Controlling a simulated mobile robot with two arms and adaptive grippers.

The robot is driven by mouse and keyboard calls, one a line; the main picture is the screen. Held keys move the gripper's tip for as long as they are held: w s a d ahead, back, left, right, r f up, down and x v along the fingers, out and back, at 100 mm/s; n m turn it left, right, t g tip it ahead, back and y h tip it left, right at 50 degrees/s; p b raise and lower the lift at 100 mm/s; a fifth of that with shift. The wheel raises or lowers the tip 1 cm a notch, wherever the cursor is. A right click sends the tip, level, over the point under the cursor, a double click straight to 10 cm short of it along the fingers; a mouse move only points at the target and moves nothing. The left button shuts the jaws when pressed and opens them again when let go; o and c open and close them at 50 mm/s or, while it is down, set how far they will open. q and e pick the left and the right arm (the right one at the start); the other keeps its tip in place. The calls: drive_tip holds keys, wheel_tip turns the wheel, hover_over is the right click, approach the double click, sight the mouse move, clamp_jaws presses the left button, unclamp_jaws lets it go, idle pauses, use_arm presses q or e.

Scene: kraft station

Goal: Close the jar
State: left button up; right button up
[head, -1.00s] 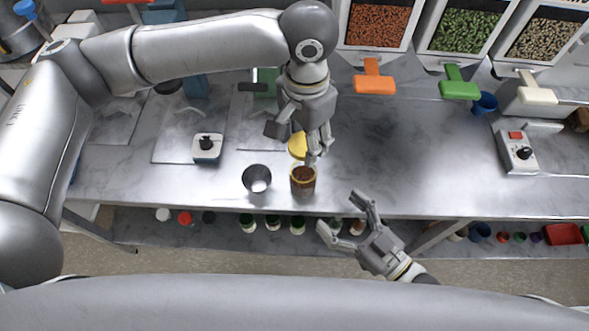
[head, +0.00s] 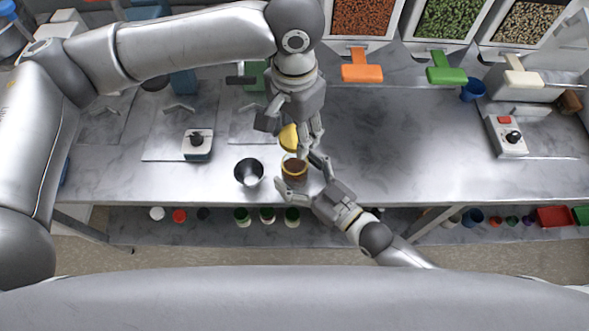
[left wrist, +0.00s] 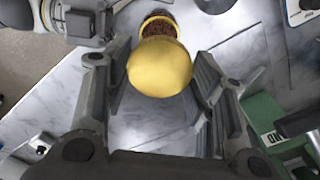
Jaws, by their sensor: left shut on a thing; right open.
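The jar (head: 294,171) stands on the counter near its front edge, open at the top, with brown contents; it also shows in the left wrist view (left wrist: 158,27). My left gripper (head: 301,143) is shut on the yellow lid (head: 288,137), just behind the jar. In the left wrist view the lid (left wrist: 160,68) sits between the fingers and overlaps part of the jar. My right gripper (head: 303,172) is open, its fingers on either side of the jar. I cannot tell whether they touch it.
A small device with a black knob (head: 197,145) is further left. Dispensers with orange (head: 361,67) and green (head: 446,69) levers line the back.

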drive_tip(key=shift+w+a, duration=0.25)
drive_tip(key=shift+a, duration=0.05)
drive_tip(key=c, duration=1.5)
use_arm(q)
drive_tip(key=shift+f, duration=2.5)
use_arm(e)
drive_tip(key=shift+c, duration=0.2)
use_arm(q)
drive_tip(key=shift+d+f, duration=0.1)
drive_tip(key=shift+f, duration=0.75)
drive_tip(key=shift+f, duration=0.6)
